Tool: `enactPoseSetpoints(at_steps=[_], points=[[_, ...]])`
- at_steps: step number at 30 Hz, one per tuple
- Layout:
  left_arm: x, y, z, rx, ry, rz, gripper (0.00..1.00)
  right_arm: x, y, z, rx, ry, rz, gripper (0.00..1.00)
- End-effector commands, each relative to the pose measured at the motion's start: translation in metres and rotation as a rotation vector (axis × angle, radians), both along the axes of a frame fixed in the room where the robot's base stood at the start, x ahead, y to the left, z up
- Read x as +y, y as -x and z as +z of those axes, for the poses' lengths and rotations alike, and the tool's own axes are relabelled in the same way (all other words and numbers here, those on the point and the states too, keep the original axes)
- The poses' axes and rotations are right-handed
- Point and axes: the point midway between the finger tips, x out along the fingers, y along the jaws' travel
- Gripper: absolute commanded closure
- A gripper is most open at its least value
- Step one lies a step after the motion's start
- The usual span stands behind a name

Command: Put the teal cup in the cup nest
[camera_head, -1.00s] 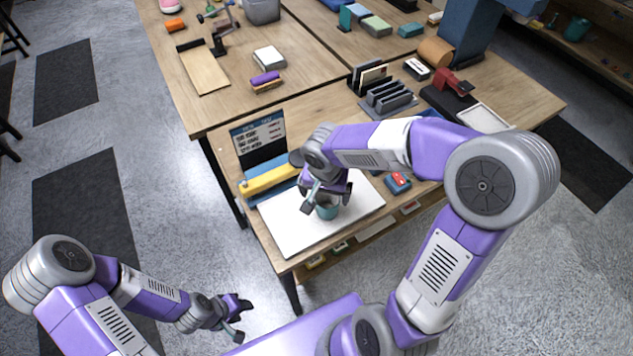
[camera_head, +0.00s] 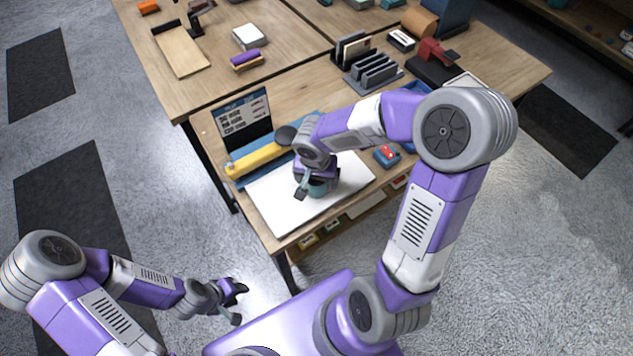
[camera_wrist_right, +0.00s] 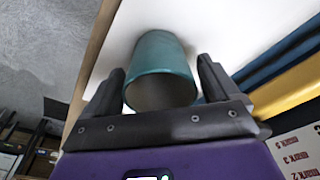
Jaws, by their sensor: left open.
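The teal cup (camera_head: 318,188) stands on a white mat (camera_head: 268,202) at the table's near end. In the right wrist view the cup (camera_wrist_right: 160,75) lies between the fingers of my right gripper (camera_wrist_right: 160,75), with its open rim facing the camera. The fingers are very close to both sides; I cannot tell whether they press on it. In the head view my right gripper (camera_head: 310,188) is low over the mat and partly covers the cup. My left gripper (camera_head: 238,303) is open and empty, above the floor left of my base. I cannot make out the cup nest for certain.
A yellow bar (camera_head: 258,160) and a dark round piece (camera_head: 286,135) lie by a blue strip behind the mat. A dark sign board (camera_head: 243,117) stands behind them. A red and blue item (camera_head: 386,154) lies right of the mat. A grey rack (camera_head: 373,70) stands farther back.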

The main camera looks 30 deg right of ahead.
Motion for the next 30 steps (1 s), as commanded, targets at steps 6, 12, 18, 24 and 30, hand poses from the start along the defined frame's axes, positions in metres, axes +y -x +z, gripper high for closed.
enactPoseSetpoints(at_steps=[6, 12, 18, 24, 30], points=[[0.000, 0.000, 0.000, 0.000, 0.000, 0.000, 0.57, 0.000, 0.000, 0.000, 0.000, 0.000, 0.000, 0.46], [0.000, 0.000, 0.000, 0.000, 0.000, 0.000, 0.57, 0.000, 0.000, 0.000, 0.000, 0.000, 0.000, 0.64], [0.000, 0.000, 0.003, 0.000, 0.000, 0.000, 0.57, 0.000, -0.001, 0.009, -0.004, 0.000, 0.000, 0.64], [0.000, 0.000, 0.016, 0.000, 0.000, 0.000, 0.57, 0.000, -0.001, 0.047, -0.007, 0.001, -0.002, 0.64], [0.000, 0.000, 0.025, 0.000, 0.000, 0.000, 0.57, 0.000, -0.001, 0.084, -0.004, 0.000, 0.000, 0.64]])
